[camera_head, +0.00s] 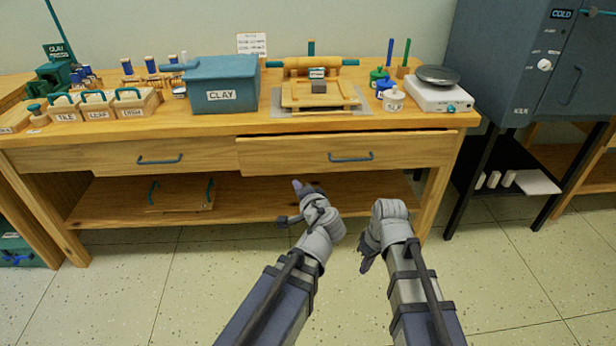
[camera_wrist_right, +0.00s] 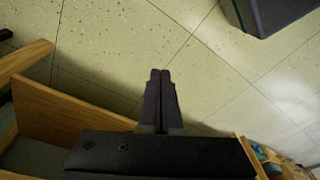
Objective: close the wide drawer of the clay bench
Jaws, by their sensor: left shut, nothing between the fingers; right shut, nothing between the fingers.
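The clay bench (camera_head: 120,137) has two wooden drawer fronts under its top. The wide drawer (camera_head: 290,157), on the right, has a blue bar handle (camera_head: 350,157) and stands a little out, with a dark gap along its top edge. My left gripper (camera_head: 298,187) is shut and empty, just below the drawer front and left of the handle. My right gripper (camera_head: 365,266) is shut and empty, lower and further right, apart from the drawer. Its closed fingers (camera_wrist_right: 160,76) show over the floor in the right wrist view.
A left drawer (camera_head: 100,157) looks flush. A blue clay box (camera_head: 222,92), a board with a roller (camera_head: 320,95) and a scale (camera_head: 440,93) stand on top. A lower shelf (camera_head: 240,195) runs below. A dark kiln (camera_head: 520,60) on a stand is at right. The floor in front is clear.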

